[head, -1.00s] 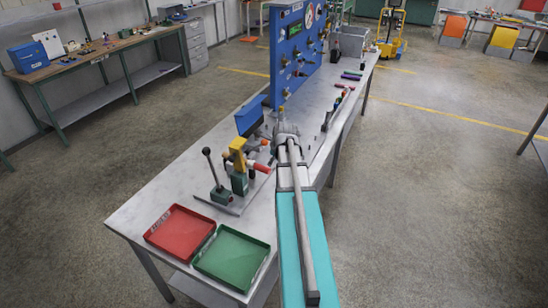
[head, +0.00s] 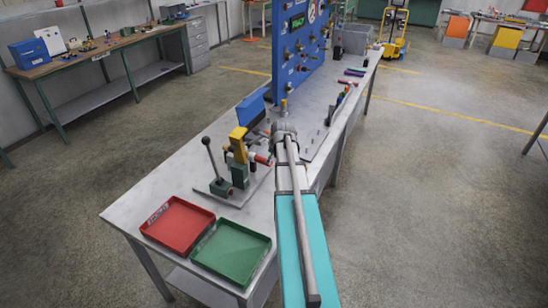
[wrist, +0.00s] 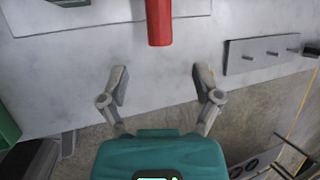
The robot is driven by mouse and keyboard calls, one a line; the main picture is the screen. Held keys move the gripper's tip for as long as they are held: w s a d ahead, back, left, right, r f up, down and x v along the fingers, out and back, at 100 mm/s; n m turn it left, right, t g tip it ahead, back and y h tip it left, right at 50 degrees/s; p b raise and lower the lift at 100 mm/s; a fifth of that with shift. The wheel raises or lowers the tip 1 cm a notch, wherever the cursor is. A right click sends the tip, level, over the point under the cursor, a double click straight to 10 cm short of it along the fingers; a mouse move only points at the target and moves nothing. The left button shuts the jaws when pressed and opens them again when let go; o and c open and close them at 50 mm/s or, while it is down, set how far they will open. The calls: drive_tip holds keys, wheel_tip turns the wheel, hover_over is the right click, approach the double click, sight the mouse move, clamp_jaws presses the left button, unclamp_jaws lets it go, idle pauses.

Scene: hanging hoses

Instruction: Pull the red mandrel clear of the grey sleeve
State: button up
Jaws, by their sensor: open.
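The red mandrel (head: 263,159) sticks out to the right from the green and yellow clamp fixture (head: 238,172) on the bench. In the wrist view the red mandrel (wrist: 159,22) comes down from the top edge, its near end free. I cannot make out the grey sleeve; the mandrel's far part is out of the wrist view and the fixture covers that area in the head view. My gripper (wrist: 161,84) is open and empty. Its two fingers lie short of the mandrel's end, one to each side of its line, not touching it.
A black-knobbed lever (head: 212,158) stands left of the fixture. A red tray (head: 177,226) and a green tray (head: 231,252) lie at the bench's near end. A blue panel (head: 297,50) rises behind. A grey strip with pegs (wrist: 262,54) lies right of my fingers.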

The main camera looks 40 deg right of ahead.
sight(260, 160)
drive_tip(key=shift+b+x, duration=2.8)
drive_tip(key=shift+x, duration=0.7)
drive_tip(key=shift+c, duration=0.2)
clamp_jaws()
